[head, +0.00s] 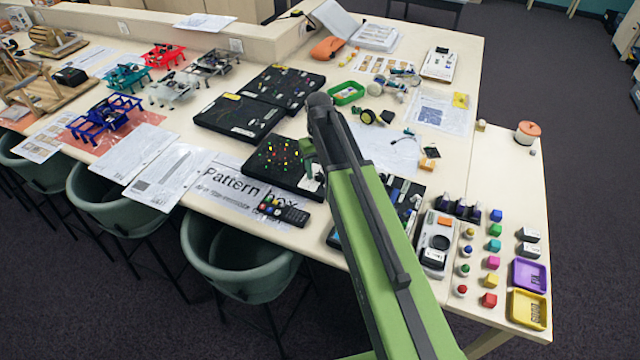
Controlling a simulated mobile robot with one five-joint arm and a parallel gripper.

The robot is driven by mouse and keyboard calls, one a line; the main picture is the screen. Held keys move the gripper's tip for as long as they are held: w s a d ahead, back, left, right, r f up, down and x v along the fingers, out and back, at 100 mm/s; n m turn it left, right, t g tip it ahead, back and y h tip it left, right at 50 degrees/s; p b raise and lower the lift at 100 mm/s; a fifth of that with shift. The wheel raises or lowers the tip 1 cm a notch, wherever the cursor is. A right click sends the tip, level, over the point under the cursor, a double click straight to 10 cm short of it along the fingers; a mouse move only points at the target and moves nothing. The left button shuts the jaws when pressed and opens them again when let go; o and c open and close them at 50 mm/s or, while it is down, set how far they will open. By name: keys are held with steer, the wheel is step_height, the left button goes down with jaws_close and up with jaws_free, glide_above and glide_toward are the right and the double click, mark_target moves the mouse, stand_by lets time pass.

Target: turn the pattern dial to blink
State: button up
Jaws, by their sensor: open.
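The pattern box (262,172) is a black box with small coloured lights on top. It lies on the table behind a white sheet printed "Pattern box" (228,190). My green arm reaches in from the lower right, and its dark wrist end is beyond the box's right side. My gripper (311,160) points down at the box's right edge, partly hidden by the arm. Its fingertips are small here, and I cannot tell whether they touch anything. I cannot make out the pattern dial or its setting.
Two more black boards (238,118) (284,86) lie behind the box. Coloured blocks, a purple tray (530,273) and a yellow tray (528,309) are at right. Green chairs (243,275) line the front.

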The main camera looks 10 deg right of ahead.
steer(key=shift+f+b, duration=0.3)
steer(key=shift+f, duration=0.5)
steer(key=shift+r, duration=0.1)
